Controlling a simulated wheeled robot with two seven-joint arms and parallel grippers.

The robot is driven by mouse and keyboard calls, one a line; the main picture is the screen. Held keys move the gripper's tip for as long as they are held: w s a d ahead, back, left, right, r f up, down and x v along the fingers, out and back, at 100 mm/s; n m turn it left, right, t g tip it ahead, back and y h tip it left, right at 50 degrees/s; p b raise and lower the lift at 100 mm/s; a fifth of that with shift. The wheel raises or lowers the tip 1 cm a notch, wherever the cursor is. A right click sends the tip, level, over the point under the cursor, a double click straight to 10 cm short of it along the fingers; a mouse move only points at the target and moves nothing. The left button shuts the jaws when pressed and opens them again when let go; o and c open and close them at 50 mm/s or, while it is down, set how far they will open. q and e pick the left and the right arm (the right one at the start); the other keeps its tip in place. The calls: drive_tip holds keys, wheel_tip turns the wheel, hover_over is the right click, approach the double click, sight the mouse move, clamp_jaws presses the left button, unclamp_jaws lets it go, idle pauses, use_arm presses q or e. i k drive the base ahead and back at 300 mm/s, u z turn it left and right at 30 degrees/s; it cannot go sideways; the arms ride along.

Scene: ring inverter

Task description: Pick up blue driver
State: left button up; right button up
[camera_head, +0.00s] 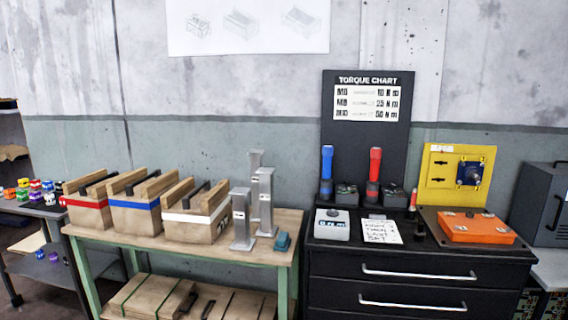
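The blue driver (326,174) stands upright on the black drawer cabinet (420,266), in front of the torque chart board. A red driver (374,175) stands upright to its right, with a dark charger-like block (346,195) between them. The blue driver looks unobstructed from this view. Neither of my grippers shows in the head view.
A wooden bench (175,246) to the left holds wooden boxes with red, blue and white stripes and several grey metal posts (264,202). A white device (332,225) and a note (381,231) lie in front of the drivers. An orange case (476,228) is at the right.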

sight(328, 150)
drive_tip(key=u, duration=0.5)
drive_tip(key=i, duration=0.9)
drive_tip(key=u, duration=0.1)
